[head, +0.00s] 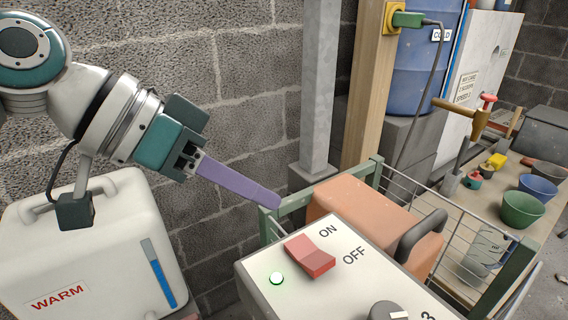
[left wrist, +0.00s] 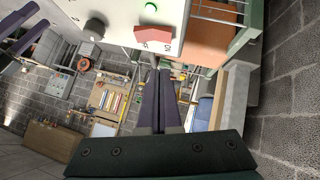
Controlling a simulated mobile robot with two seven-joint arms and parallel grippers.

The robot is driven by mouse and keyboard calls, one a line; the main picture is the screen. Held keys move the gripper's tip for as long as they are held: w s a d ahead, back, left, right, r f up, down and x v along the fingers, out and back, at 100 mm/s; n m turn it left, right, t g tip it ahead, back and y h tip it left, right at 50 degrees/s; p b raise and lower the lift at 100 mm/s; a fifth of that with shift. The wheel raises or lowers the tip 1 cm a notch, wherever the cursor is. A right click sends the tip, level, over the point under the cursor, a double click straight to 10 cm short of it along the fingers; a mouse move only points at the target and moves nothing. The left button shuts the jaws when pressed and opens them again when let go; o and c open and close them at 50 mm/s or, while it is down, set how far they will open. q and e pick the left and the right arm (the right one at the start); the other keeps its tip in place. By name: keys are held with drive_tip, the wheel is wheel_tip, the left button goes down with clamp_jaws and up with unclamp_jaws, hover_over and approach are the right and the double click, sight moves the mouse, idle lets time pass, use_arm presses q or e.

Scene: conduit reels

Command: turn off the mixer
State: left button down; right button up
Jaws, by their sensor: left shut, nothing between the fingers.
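The mixer's control box (head: 350,285) is pale, with a red rocker switch (head: 310,257) between the words ON and OFF. A green lamp (head: 277,278) beside the switch is lit. The switch (left wrist: 152,33) and lamp (left wrist: 150,8) also show in the left wrist view, beyond my fingertips. My left gripper (head: 278,203) has its purple fingers shut and empty. In the head view its tips are above and left of the switch, apart from it. Two purple fingers of my right gripper (left wrist: 24,30) show at the left wrist view's upper left, with a gap between them.
A dark knob (head: 387,311) sits on the box's front part. An orange body with a dark handle (head: 422,233) lies behind the box, inside a green-framed wire rack (head: 508,275). A white WARM container (head: 85,245) stands left. A grey post (head: 318,90) rises behind.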

use_arm(q)
drive_tip(key=v, duration=0.6)
